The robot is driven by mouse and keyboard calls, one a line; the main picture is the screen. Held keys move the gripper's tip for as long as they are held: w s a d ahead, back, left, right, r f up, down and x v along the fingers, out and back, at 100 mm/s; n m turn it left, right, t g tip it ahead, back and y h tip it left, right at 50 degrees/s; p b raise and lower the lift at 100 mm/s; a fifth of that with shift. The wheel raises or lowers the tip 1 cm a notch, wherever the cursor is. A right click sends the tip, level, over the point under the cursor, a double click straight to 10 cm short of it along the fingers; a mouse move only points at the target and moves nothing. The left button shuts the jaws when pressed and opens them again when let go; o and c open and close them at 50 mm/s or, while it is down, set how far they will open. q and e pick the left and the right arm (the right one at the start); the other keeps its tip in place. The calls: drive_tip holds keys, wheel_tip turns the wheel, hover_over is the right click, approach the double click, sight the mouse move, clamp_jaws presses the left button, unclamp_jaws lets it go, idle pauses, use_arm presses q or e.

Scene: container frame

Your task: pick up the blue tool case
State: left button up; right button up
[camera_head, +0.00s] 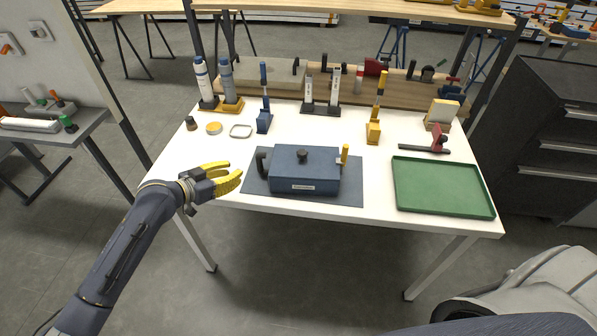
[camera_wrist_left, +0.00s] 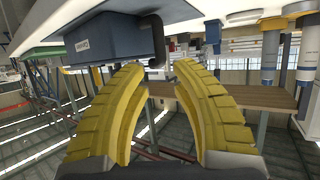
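The blue tool case (camera_head: 303,173) sits on a dark grey mat (camera_head: 257,187) at the front middle of the white table. It has a dark knob on top, a black handle on its left side (camera_head: 262,160) and a yellow-topped handle on its right side. My left gripper (camera_head: 236,175) is open and empty, just left of the case, its yellow fingers pointing toward it. In the left wrist view the case (camera_wrist_left: 110,42) and its black handle (camera_wrist_left: 155,40) are beyond the fingertips (camera_wrist_left: 160,72), apart from them. My right gripper is not visible.
A green tray (camera_head: 443,187) lies to the right of the mat. Bottles (camera_head: 228,80), clamps and small round items (camera_head: 214,128) stand behind. A red-handled clamp (camera_head: 436,142) lies above the tray. The table's front edge is close to the mat.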

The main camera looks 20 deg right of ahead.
sight(260, 168)
use_arm(q)
drive_tip(key=shift+x, duration=6.15)
drive_tip(key=shift+f, duration=0.1)
drive_tip(key=shift+c, duration=0.5)
clamp_jaws()
drive_tip(key=shift+s, duration=0.1)
